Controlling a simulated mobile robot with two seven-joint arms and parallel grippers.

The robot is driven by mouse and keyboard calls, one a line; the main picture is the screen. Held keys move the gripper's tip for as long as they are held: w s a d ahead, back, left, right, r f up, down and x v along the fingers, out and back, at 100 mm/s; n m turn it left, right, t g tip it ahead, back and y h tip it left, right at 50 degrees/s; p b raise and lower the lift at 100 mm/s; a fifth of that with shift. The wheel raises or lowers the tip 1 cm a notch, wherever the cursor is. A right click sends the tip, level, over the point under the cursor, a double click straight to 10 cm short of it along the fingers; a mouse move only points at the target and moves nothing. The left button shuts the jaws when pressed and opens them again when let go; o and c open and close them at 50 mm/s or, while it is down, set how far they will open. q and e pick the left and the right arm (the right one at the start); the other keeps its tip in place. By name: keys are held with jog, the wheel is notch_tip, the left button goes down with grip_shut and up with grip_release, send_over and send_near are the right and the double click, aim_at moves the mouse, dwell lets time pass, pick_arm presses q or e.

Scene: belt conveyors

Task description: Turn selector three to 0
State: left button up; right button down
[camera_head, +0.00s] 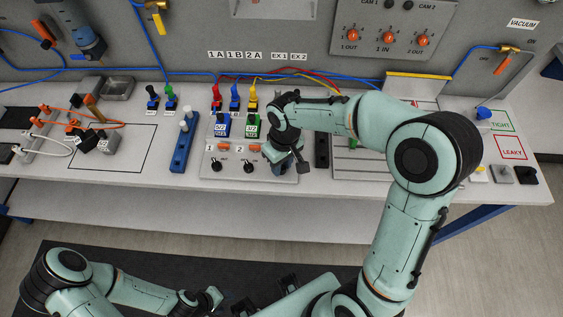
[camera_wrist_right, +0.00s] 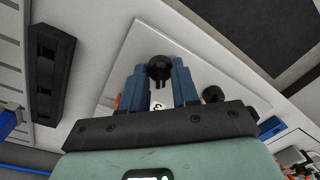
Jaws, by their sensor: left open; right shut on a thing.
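Selector three is a black knob (camera_wrist_right: 160,69) on a light grey panel, beside a label with a 3 (camera_wrist_right: 157,105). My right gripper (camera_wrist_right: 160,80) is shut on it, one blue finger on each side. The knob's position marks are not readable. Selectors one (camera_head: 215,167) and two (camera_head: 249,167) are black knobs to the left on the panel (camera_head: 232,177). My left gripper (camera_head: 213,298) is low in the head view, away from the bench, and open; its fingers are hard to make out.
The bench front edge (camera_head: 150,185) is clear.

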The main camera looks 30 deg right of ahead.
aim_at(284, 166)
jog(key=c, duration=0.8)
grip_release()
jog(key=shift+c, duration=0.2)
jog(key=shift+r, duration=0.1)
pick_arm(q)
jog(key=shift+w+r+p, duration=0.7)
jog(key=shift+r+p, duration=0.1)
jog(key=shift+r, duration=0.2)
pick_arm(e)
notch_tip(284, 166, up, 13)
jog(key=shift+d+r, duration=0.15)
jog(key=shift+d, duration=0.25)
